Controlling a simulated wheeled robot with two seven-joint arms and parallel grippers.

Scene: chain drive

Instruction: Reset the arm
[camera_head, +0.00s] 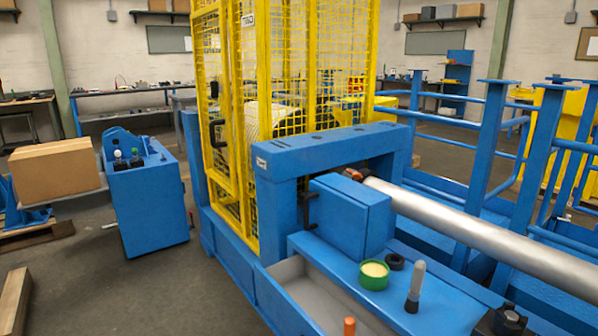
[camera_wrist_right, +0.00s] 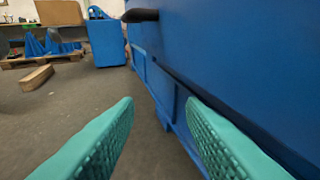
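My right gripper (camera_wrist_right: 160,125) shows in the right wrist view as two teal, textured fingers. They are wide apart with nothing between them. The right finger is close to the side of the blue machine (camera_wrist_right: 235,55); I cannot tell whether it touches. My left gripper is not in either view, and no arm shows in the head view.
A long blue machine (camera_head: 420,300) with a yellow mesh guard (camera_head: 290,90) and a steel shaft (camera_head: 480,225) fills the middle and right. A green-rimmed cup (camera_head: 374,275) sits on it. A cardboard box (camera_head: 55,170) stands at left by a blue cabinet (camera_head: 150,210). Floor is open between.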

